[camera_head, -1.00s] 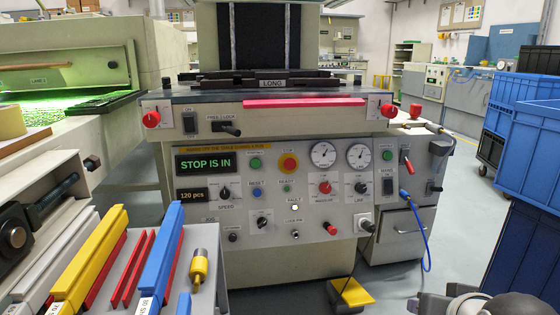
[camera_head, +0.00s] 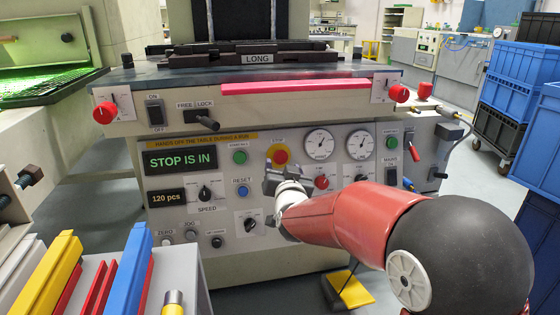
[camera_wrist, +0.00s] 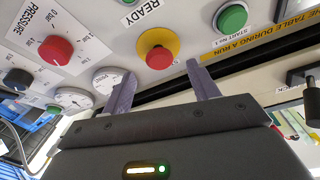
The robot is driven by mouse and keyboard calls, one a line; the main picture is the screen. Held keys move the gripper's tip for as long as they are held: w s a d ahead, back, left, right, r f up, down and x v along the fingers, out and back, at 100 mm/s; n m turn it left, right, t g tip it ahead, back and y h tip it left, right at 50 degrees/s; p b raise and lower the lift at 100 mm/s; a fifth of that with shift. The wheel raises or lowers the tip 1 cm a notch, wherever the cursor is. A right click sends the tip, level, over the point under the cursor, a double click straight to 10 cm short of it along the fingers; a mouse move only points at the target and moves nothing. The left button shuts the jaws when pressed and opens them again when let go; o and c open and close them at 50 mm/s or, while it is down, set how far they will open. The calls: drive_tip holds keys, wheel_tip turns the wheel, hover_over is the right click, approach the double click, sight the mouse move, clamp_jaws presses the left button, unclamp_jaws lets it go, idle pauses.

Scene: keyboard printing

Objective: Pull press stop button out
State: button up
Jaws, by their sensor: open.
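The stop button (camera_head: 279,155) is a red mushroom knob on a yellow base, on the press front panel (camera_head: 225,220). In the wrist view the stop button (camera_wrist: 157,55) lies beyond and between my two fingertips, apart from them. My gripper (camera_head: 285,178) is open and empty, just below and in front of the button in the head view. In the wrist view my gripper (camera_wrist: 160,80) shows both fingers spread. A green display (camera_head: 180,161) reads "STOP IS IN".
A green start button (camera_head: 239,157) sits left of the stop button, two gauges (camera_head: 319,144) to its right. A red knob (camera_head: 321,182) is beside my gripper. A pink bar (camera_head: 295,87) runs along the press edge above. Blue crates (camera_head: 530,120) stand at right.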

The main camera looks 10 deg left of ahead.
sight(281, 159)
drive_tip(key=shift+x, duration=1.95)
